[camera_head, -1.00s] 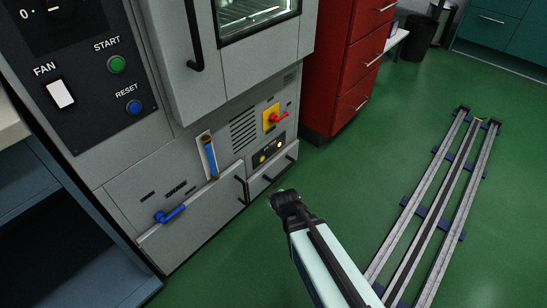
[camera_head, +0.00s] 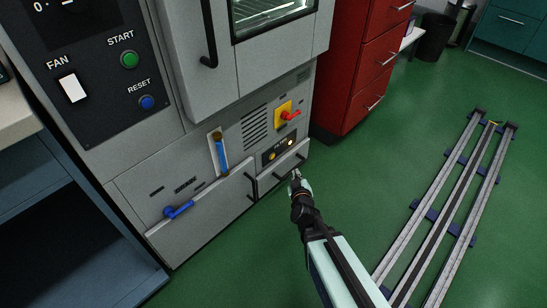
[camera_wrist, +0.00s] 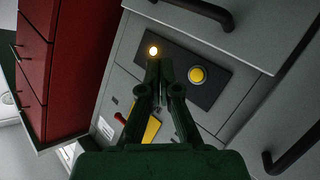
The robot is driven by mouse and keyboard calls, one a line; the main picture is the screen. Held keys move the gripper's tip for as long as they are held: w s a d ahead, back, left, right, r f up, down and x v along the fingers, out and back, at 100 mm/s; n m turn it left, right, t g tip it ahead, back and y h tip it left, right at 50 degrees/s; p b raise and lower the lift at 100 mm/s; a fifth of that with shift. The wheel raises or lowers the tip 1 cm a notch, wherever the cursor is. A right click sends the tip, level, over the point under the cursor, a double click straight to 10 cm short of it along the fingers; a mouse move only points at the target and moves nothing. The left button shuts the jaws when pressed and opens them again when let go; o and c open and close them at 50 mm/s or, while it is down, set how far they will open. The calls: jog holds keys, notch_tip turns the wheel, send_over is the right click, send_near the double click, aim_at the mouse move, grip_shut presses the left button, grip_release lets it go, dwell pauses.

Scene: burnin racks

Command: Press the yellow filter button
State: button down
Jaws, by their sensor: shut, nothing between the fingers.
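The yellow filter button (camera_wrist: 197,75) is round, with a pale rim, on a dark panel (camera_wrist: 215,92) low on the grey cabinet. In the head view the button (camera_head: 271,156) is small, at the panel's left. A glowing lamp (camera_wrist: 153,50) sits beside it on the same panel; in the head view it is at the right. My gripper (camera_head: 295,173) is shut and empty, in front of the cabinet's lower right part. In the wrist view its fingertips (camera_wrist: 165,78) appear between lamp and button, nearer the lamp. I cannot tell the gap to the panel.
A red switch on a yellow plate (camera_head: 284,114) is above the panel. A drawer with a black handle (camera_head: 289,166) is just below it. A blue-handled lever (camera_head: 178,210) is at the lower left. A red drawer cabinet (camera_head: 362,70) stands at the right. Green floor is open before the cabinet.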

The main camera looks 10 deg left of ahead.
aim_at(273, 156)
jog(key=w+a+p, duration=0.2)
jog(key=p, duration=0.1)
jog(key=w+a+p, duration=0.2)
jog(key=a+p, duration=0.1)
jog(key=shift+w+a+r, duration=0.2)
jog(key=shift+a, duration=0.05)
jog(key=shift+w+a+f+p, duration=0.2)
jog(key=shift+w+a+p, duration=0.45)
jog(key=shift+p, duration=0.6)
jog(key=shift+s+a, duration=0.1)
jog(key=shift+s, duration=0.05)
jog(key=shift+w+a+p, duration=0.55)
jog(key=shift+a+p, duration=0.1)
jog(key=shift+p, duration=0.75)
dwell(1.1)
dwell(0.3)
jog(key=shift+s+d+b, duration=0.35)
jog(key=shift+s+d, duration=0.2)
jog(key=shift+d, duration=0.15)
